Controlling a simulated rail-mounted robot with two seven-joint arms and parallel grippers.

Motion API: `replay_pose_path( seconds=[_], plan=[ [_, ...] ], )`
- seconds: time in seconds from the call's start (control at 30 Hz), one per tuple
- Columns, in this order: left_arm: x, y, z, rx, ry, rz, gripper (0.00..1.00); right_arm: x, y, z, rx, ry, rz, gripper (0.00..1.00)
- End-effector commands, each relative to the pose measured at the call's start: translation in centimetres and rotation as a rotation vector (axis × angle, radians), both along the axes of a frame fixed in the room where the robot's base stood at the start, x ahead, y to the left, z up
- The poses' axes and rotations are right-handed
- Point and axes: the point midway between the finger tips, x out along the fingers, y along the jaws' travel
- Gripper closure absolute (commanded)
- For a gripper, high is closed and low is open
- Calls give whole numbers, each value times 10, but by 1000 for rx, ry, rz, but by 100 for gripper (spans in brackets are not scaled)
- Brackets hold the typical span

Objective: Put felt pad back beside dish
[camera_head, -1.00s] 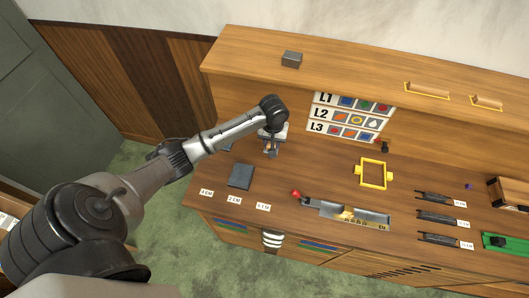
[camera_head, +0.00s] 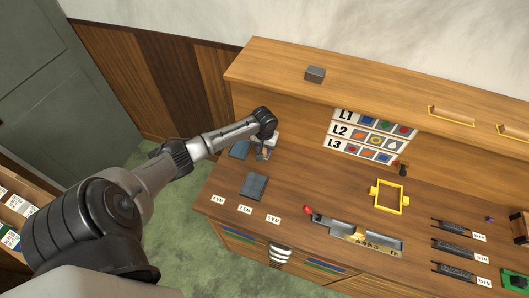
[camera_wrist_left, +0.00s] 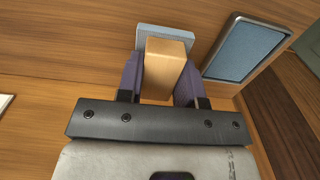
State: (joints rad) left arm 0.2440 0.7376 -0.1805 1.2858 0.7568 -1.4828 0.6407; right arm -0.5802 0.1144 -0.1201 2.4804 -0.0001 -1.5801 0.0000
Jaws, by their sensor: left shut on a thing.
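The felt pad is a flat blue-grey slab (camera_wrist_left: 172,38) with a tan wooden block handle (camera_wrist_left: 165,72), seen in the left wrist view. My left gripper (camera_wrist_left: 160,78) is shut on the handle, one purple finger on each side. I cannot tell whether the pad touches the desk. The dish looks to be the metal-rimmed rectangular tray with a blue inside (camera_wrist_left: 242,50), just right of the pad in the wrist view. In the head view the dish (camera_head: 239,149) is left of my left gripper (camera_head: 263,154). My right gripper is not in view.
A dark slate-like slab (camera_head: 254,186) lies in front of the gripper, with white labels (camera_head: 245,210) along the desk edge. A yellow frame (camera_head: 389,197) and a metal composing tray (camera_head: 353,235) lie to the right. The raised shelf (camera_head: 390,90) stands behind.

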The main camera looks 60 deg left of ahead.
Motion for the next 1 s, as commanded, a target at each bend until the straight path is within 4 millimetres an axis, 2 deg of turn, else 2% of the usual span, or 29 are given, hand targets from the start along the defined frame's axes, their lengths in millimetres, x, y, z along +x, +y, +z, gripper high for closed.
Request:
replay_pose_path(
  seconds=[0.1,0.23,0.73,0.77,1.0],
  plan=[
    [0,-1,-17,-1,2,1,85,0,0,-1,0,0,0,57],
    [0,-1,-29,-1,1,0,85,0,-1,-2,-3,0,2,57],
    [0,-1,-36,0,0,0,85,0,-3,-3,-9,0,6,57],
    [0,-1,-36,1,-1,0,64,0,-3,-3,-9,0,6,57],
    [0,-1,-36,0,0,-1,41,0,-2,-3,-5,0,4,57]
  ],
)
